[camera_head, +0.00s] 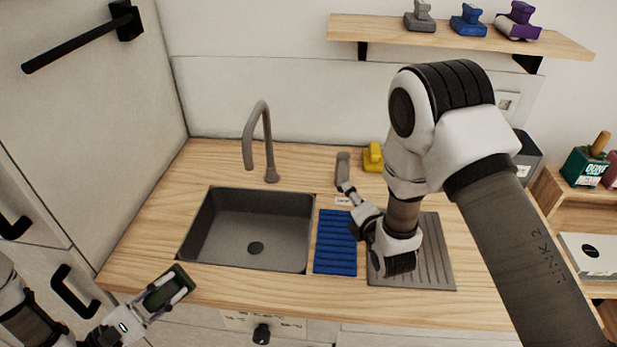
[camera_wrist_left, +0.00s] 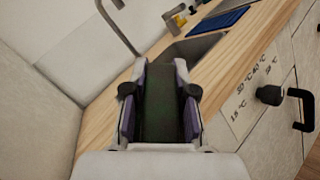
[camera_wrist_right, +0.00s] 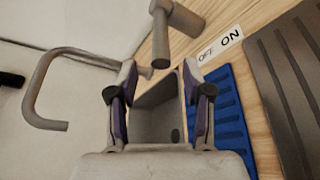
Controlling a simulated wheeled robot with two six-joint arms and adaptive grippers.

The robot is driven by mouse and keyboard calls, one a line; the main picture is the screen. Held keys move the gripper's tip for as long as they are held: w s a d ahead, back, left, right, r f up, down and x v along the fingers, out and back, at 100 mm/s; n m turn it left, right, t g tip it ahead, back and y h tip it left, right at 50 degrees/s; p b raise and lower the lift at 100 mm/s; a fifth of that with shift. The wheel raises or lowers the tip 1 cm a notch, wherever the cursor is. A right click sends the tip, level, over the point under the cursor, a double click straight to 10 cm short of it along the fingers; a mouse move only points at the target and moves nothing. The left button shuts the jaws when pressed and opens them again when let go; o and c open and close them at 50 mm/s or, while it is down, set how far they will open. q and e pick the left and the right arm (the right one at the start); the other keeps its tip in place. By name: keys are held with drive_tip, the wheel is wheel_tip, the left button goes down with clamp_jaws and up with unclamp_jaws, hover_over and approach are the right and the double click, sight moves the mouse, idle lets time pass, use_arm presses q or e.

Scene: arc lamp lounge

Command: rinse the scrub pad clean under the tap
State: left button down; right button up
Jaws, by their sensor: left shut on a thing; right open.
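The scrub pad (camera_head: 168,288) is dark green with blackish patches. My left gripper (camera_head: 180,284) is shut on it, in front of the counter at the sink's front left. The pad also shows between the fingers in the left wrist view (camera_wrist_left: 160,110). The grey tap (camera_head: 266,140) arches over the back of the dark sink (camera_head: 225,222); no water shows. The grey tap lever (camera_head: 343,168) stands right of the tap, by an OFF/ON label (camera_wrist_right: 220,43). My right gripper (camera_head: 350,192) is open and empty, just in front of the lever. The lever also shows in the right wrist view (camera_wrist_right: 160,38).
A blue ribbed mat (camera_head: 336,242) and a grey ribbed drainboard (camera_head: 437,255) lie right of the sink. A yellow object (camera_head: 373,157) stands behind. A wall shelf (camera_head: 450,36) holds grey, blue and purple objects. Cabinet handles (camera_head: 72,292) stick out at the left.

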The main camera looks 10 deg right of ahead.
sight(344, 176)
use_arm(q)
wheel_tip(344, 176, up, 2)
drive_tip(key=shift+w+r+p, duration=0.1)
drive_tip(key=shift+r+p, duration=0.05)
drive_tip(key=shift+p, duration=0.8)
use_arm(e)
drive_tip(key=x, duration=0.9)
drive_tip(key=shift+w+f, duration=0.15)
drive_tip(key=shift+w, duration=0.15)
clamp_jaws()
